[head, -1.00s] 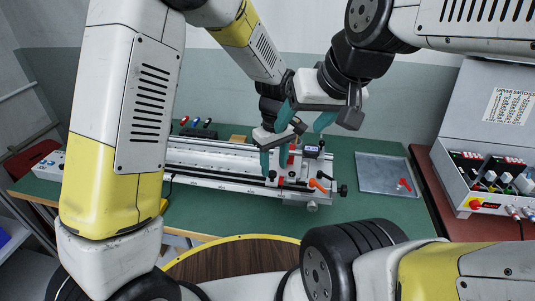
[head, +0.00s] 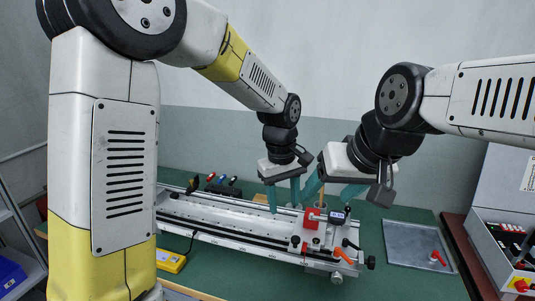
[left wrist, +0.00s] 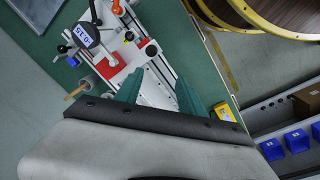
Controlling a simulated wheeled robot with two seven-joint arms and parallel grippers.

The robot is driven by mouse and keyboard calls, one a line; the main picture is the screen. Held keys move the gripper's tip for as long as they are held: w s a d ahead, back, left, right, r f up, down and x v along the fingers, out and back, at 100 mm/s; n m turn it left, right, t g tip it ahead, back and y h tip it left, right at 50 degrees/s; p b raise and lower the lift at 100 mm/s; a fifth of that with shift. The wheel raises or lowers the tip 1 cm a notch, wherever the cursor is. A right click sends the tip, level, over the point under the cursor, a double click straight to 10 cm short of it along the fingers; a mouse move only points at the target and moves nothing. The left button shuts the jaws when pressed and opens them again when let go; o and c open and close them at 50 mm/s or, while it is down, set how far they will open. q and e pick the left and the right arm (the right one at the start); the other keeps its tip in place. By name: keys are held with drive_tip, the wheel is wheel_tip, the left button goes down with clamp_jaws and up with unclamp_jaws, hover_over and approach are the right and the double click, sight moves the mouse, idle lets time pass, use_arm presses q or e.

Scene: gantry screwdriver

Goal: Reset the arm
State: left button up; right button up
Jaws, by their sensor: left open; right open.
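My left gripper (head: 284,196) is open and empty. It points down above the right half of the white gantry rail (head: 225,222). My right gripper (head: 332,190) is open and empty, close to the right of the left one, above the back of the red and white carriage (head: 313,220). In the left wrist view the teal left fingers (left wrist: 160,92) are spread over the rail (left wrist: 152,75). The carriage there has a round dial (left wrist: 86,36) reading about "0.15". I cannot tell exactly how far the fingertips are from the rail.
The rail stands on a green table (head: 220,270). A grey tray (head: 418,245) with a red part (head: 438,258) lies at the right, beside a switch box (head: 505,245). A yellow handset (head: 170,260) lies in front of the rail. Blue bins (left wrist: 297,140) show in the left wrist view.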

use_arm(q)
drive_tip(key=s+a+r+m+t+h, duration=0.1)
drive_tip(key=s+a+r, duration=0.1)
drive_tip(key=a+r, duration=0.35)
drive_tip(key=s+a+r+m+t+h, duration=0.1)
drive_tip(key=s+a+r, duration=0.25)
drive_tip(key=a, duration=0.35)
drive_tip(key=s+a+r+m+t, duration=0.2)
drive_tip(key=s+a+t, duration=0.1)
drive_tip(key=s+a, duration=0.5)
drive_tip(key=shift+s+a+r+m+t+y, duration=0.2)
drive_tip(key=shift+a+r+m+t+y, duration=0.15)
drive_tip(key=shift+a, duration=0.2)
